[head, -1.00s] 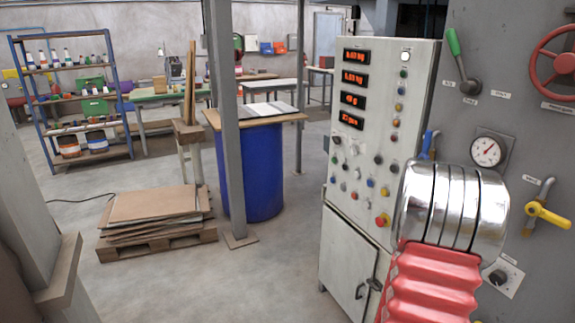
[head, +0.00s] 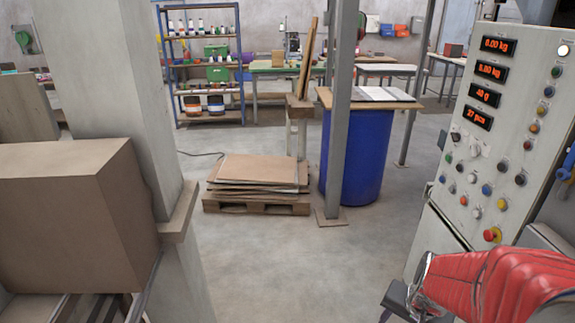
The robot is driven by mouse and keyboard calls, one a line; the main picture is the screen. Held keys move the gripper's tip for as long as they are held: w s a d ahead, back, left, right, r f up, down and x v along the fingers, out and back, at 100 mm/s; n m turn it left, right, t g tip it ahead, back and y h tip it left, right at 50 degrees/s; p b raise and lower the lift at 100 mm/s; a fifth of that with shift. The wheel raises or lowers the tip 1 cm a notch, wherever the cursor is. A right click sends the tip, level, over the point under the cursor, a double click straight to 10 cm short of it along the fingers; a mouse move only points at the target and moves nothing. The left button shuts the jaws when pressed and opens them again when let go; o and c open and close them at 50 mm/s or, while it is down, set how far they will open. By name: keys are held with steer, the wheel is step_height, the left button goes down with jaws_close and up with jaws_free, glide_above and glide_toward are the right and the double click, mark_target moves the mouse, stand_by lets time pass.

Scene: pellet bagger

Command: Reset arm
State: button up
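My gripper is not visible in the head view. Only a red ribbed sleeve with a shiny metal ring, which looks like part of my arm, shows at the bottom right. Whether the gripper holds anything cannot be seen.
A large brown box (head: 70,215) stands at the left beside a grey post (head: 105,90). A pallet with cardboard sheets (head: 258,172), a blue drum (head: 350,155) and a steel column (head: 340,110) stand mid-view. The floor in front is clear.

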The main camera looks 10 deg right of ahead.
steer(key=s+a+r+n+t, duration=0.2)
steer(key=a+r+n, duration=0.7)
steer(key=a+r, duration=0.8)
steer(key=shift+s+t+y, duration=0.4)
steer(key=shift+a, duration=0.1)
